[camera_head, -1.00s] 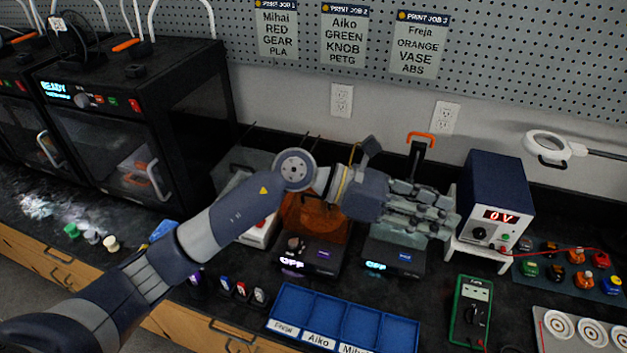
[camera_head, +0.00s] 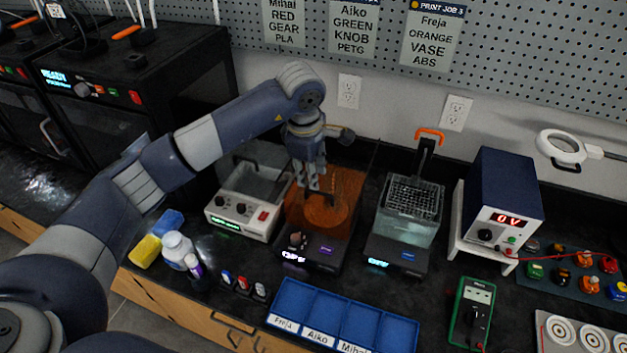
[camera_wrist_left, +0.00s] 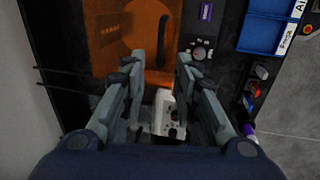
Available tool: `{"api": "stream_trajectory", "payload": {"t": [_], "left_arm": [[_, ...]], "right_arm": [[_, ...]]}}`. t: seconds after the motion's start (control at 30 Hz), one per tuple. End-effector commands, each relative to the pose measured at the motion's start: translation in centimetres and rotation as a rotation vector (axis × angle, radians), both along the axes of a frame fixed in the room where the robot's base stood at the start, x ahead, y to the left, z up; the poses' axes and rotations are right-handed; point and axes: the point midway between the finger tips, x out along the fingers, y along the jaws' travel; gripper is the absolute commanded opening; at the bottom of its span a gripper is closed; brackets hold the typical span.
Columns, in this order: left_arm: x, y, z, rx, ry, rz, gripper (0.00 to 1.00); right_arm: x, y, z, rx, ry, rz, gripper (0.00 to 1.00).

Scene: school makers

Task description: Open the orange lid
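The orange lid (camera_head: 345,187) is a see-through cover on the middle black device, with its display reading OFF. It is closed, and a dark bar handle shows on it in the left wrist view (camera_wrist_left: 163,42). My left gripper (camera_head: 313,186) points down over the lid's left part. In the left wrist view my left gripper (camera_wrist_left: 161,62) has its fingers apart with nothing between them, and the lid lies beyond the fingertips. I cannot tell whether the fingers touch it. My right gripper is in neither view.
A white-fronted bath (camera_head: 238,209) stands to the left, and a clear tank with a wire basket (camera_head: 412,190) to the right. A blue labelled tray (camera_head: 345,318) lies in front. A power supply (camera_head: 497,205) and multimeter (camera_head: 473,310) are farther right. A pegboard wall stands behind.

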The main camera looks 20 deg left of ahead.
Motion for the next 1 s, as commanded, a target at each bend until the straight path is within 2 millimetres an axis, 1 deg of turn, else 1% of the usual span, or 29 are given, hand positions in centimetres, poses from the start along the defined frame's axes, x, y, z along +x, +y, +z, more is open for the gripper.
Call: {"api": "stream_trajectory", "payload": {"t": [0.03, 0.1, 0.2, 0.3, 0.47, 0.7, 0.73, 0.77, 0.8, 0.83, 1.0], "left_arm": [[0.0, 0.0, -0.8, 0.000, 0.007, 0.000, 0.28], [0.3, 0.0, -2.1, -0.001, 0.006, 0.002, 0.28], [0.7, -0.1, -3.6, -0.001, 0.004, 0.001, 0.28], [0.9, -0.1, -4.8, -0.002, 0.002, 0.001, 0.28], [1.1, -0.1, -5.6, -0.002, 0.000, -0.001, 0.28], [1.1, -0.1, -5.7, -0.002, 0.000, -0.001, 0.28], [1.1, -0.1, -5.7, -0.002, 0.000, -0.001, 0.24], [1.1, -0.1, -5.7, -0.002, 0.000, 0.000, 0.17], [1.1, -0.1, -5.7, -0.002, 0.000, 0.000, 0.08], [1.1, -0.1, -5.7, -0.002, 0.000, 0.000, 0.01], [1.1, -0.1, -5.7, -0.002, 0.000, 0.000, 0.00]], "right_arm": [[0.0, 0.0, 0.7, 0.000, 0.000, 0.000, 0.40], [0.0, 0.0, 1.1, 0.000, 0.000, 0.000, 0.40], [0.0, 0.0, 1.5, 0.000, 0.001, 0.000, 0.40], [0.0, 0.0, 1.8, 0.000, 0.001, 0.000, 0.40], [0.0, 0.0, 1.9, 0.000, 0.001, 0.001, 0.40], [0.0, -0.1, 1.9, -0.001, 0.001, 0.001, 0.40], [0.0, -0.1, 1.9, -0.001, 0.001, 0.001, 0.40], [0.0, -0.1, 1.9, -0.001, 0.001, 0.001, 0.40], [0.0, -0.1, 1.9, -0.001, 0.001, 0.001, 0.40], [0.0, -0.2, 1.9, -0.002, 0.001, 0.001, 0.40], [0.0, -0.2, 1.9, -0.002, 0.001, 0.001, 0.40]]}}
